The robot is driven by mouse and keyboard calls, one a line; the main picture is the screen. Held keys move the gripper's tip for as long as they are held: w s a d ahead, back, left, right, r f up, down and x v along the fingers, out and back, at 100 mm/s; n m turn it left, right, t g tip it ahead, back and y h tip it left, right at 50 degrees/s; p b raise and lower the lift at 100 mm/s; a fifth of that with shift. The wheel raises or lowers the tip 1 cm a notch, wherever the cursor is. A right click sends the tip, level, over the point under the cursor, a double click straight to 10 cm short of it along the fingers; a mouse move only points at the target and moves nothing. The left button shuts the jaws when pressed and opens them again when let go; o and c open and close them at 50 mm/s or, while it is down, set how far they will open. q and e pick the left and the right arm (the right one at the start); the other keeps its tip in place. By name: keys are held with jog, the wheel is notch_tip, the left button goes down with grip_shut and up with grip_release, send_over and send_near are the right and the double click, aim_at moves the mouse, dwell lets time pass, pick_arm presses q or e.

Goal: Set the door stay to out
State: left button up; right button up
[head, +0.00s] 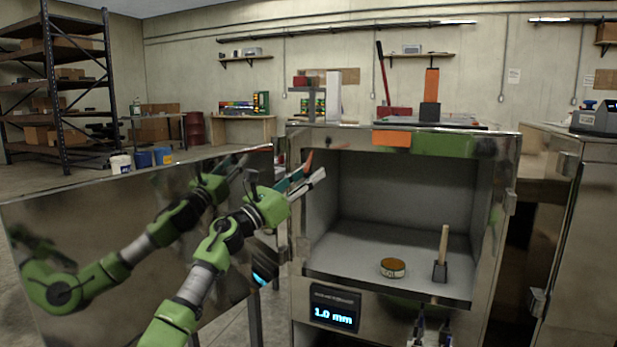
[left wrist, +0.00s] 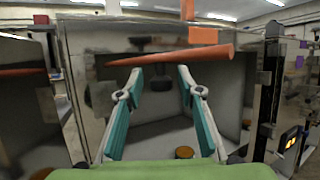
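The metal cabinet (head: 501,215) stands open, its shiny door (head: 130,200) swung out to the left and mirroring my arm. A slim red-orange tapered bar, which looks like the door stay (head: 307,161), shows just above my left fingertips at the opening's left edge. In the left wrist view the bar (left wrist: 175,57) lies nearly level across the opening, above the fingertips. My left gripper (head: 312,176) is open, with nothing between its teal-and-grey fingers (left wrist: 160,72); contact with the bar cannot be told. What seems to be my right gripper (head: 430,337) is cut off at the bottom edge.
Inside the cabinet are a round tin (head: 393,267) and a wooden-handled tool (head: 442,255). An orange tag (head: 391,138) hangs on the top front edge. A display (head: 334,312) reads 1.0 mm. Another metal cabinet (head: 580,230) stands at right.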

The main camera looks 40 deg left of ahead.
pick_arm(q)
jog(key=shift+s+f, duration=0.35)
jog(key=v, duration=1.1)
jog(key=shift+a+r, duration=0.15)
